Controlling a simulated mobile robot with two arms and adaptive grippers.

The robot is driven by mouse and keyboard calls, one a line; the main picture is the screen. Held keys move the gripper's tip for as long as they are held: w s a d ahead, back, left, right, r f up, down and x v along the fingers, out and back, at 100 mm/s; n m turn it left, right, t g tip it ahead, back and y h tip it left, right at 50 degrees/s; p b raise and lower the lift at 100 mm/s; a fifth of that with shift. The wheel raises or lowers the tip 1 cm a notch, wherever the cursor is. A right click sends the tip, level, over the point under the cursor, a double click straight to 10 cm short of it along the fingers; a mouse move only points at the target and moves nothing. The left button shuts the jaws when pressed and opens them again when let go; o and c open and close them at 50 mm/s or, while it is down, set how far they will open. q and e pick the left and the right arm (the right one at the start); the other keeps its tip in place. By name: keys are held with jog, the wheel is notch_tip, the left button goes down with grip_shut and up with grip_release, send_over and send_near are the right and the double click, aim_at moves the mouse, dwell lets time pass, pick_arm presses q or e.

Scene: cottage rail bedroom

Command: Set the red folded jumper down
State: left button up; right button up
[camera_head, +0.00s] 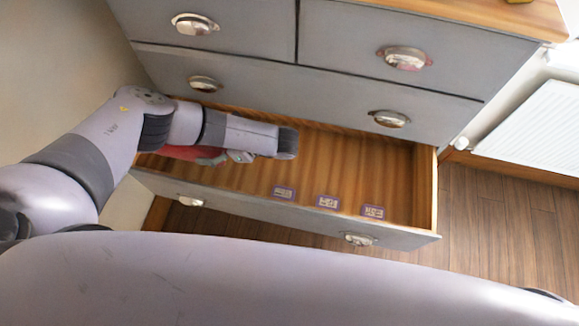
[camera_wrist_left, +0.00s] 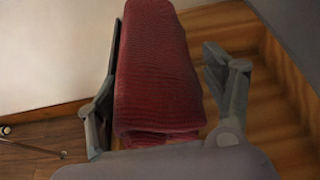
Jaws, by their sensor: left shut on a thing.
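The red folded jumper (camera_head: 187,152) shows at the left end of the open drawer (camera_head: 330,165), mostly hidden under my left arm. My left gripper (camera_head: 215,160) is shut on it, largely covered by my wrist. In the left wrist view, the jumper (camera_wrist_left: 158,75) is a thick ribbed red fold between the two fingers of my left gripper (camera_wrist_left: 165,95). The drawer's wooden floor shows to its right. I cannot tell whether the jumper touches the drawer floor. My right gripper is not in view.
Three small purple-edged labels (camera_head: 327,202) lie along the drawer's front inner side. The grey chest's closed upper drawers (camera_head: 300,75) overhang the back. A white radiator (camera_head: 530,128) stands at the right.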

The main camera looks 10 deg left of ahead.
pick_arm(q)
jog(key=shift+f+b, duration=0.45)
jog(key=shift+f, duration=0.1)
jog(key=shift+w+f, duration=0.15)
jog(key=b, duration=1)
send_over(229, 181)
notch_tip(229, 181, down, 12)
notch_tip(229, 181, down, 3)
jog(key=shift+r, duration=0.1)
notch_tip(229, 181, down, 5)
jog(key=shift+b, duration=1.1)
jog(key=o, duration=1.3)
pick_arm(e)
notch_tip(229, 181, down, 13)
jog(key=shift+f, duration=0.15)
